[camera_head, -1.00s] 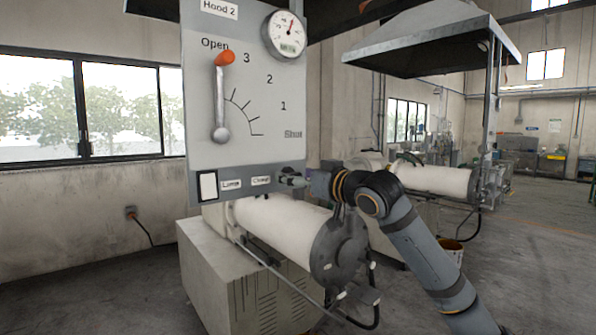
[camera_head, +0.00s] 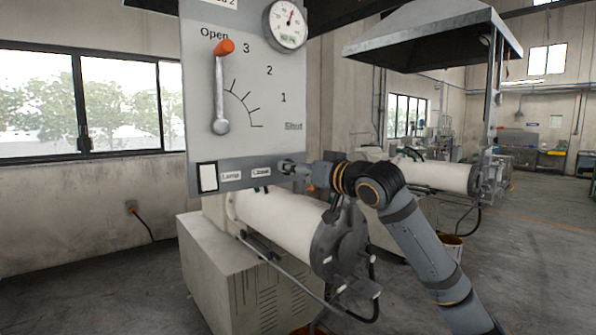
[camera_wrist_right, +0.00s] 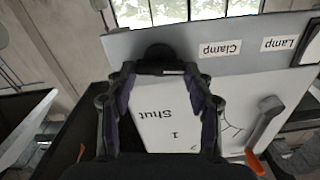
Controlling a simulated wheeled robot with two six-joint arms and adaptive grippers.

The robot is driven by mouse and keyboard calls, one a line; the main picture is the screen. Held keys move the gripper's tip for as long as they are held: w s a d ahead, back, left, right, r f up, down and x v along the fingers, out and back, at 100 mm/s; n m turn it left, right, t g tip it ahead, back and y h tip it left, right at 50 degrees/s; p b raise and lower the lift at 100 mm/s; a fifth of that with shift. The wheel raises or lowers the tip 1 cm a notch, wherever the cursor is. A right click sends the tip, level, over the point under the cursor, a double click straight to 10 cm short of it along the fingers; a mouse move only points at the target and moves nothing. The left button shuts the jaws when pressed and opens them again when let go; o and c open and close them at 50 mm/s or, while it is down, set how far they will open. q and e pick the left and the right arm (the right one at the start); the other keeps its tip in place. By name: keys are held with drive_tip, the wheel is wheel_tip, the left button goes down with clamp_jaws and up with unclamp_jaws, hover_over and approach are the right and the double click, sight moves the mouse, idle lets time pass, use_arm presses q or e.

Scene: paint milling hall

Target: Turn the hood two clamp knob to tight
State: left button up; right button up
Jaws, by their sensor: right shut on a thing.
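The Hood 2 panel (camera_head: 200,150) is a grey upright board above the mill. Its dark round clamp knob (camera_wrist_right: 155,52) sits beside the "Clamp" label (camera_wrist_right: 220,48), which shows in the head view (camera_head: 262,172) near the panel's lower right edge. My right gripper (camera_wrist_right: 160,70) is shut on the knob, with one finger on each side of it. In the head view my right gripper (camera_head: 292,168) reaches the panel from the right and largely hides the knob. I cannot read the knob's tight mark. My left gripper is in neither view.
A lever with an orange handle (camera_head: 224,47) points up at "Open" on the panel. A round gauge (camera_head: 287,25) sits at the top right. A white mill cylinder (camera_head: 280,217) lies below the panel. Open floor lies at the right.

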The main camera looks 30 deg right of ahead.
drive_tip(key=shift+d+f+m+b, duration=0.1)
drive_tip(key=shift+m+b, duration=1.75)
drive_tip(key=shift+m, duration=2.1)
drive_tip(key=shift+d+f+m+b, duration=0.1)
drive_tip(key=shift+m+b, duration=1.7)
drive_tip(key=shift+m, duration=2.45)
drive_tip(key=o, duration=1.2)
drive_tip(key=shift+c, duration=0.2)
drive_tip(key=shift+s, duration=0.1)
